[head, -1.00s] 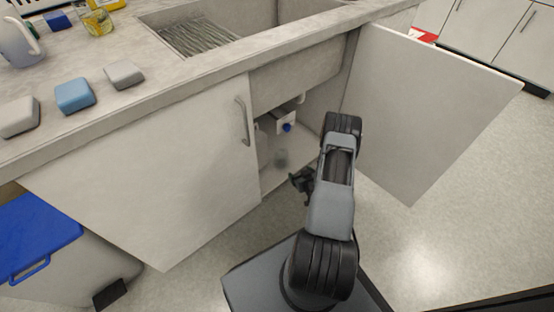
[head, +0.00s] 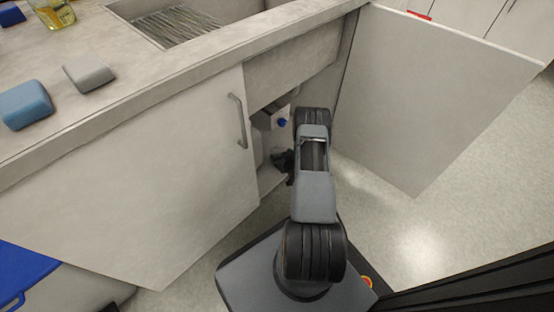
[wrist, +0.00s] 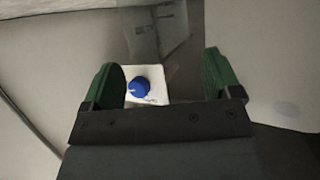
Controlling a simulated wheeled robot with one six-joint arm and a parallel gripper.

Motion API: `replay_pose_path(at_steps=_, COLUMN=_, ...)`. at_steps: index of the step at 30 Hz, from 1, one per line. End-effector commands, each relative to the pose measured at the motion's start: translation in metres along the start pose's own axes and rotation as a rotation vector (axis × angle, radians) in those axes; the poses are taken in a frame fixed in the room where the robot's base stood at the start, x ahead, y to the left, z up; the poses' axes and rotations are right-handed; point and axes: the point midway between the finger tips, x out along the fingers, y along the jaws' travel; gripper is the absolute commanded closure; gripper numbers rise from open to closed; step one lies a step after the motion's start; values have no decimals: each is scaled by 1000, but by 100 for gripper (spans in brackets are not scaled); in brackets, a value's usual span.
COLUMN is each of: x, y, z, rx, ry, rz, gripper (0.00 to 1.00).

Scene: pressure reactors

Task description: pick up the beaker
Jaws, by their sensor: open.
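My gripper (head: 282,160) is at the opening of the cabinet under the sink, partly hidden by my own arm in the head view. In the wrist view my gripper (wrist: 160,64) is open, its two green fingers wide apart. I cannot clearly make out the beaker now in either view. A faint glass shape stood on the cabinet floor in the earlier head view, about where my gripper now blocks the sight. Nothing shows clearly held between the fingers.
A white box with a blue knob (head: 282,122) hangs inside the cabinet; the blue knob (wrist: 140,87) also shows between the fingers. The open cabinet door (head: 425,95) stands at right, the closed door (head: 150,180) at left. The counter (head: 200,80) overhangs. A blue-lidded bin (head: 25,272) stands at lower left.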

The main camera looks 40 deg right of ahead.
Motion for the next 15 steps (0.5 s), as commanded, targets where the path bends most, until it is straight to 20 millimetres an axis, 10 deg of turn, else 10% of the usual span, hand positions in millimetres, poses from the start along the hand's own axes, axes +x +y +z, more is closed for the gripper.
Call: replay_pose_path(at_steps=15, x=52, y=1, z=1, rx=-1, ry=2, rz=-1, gripper=16)
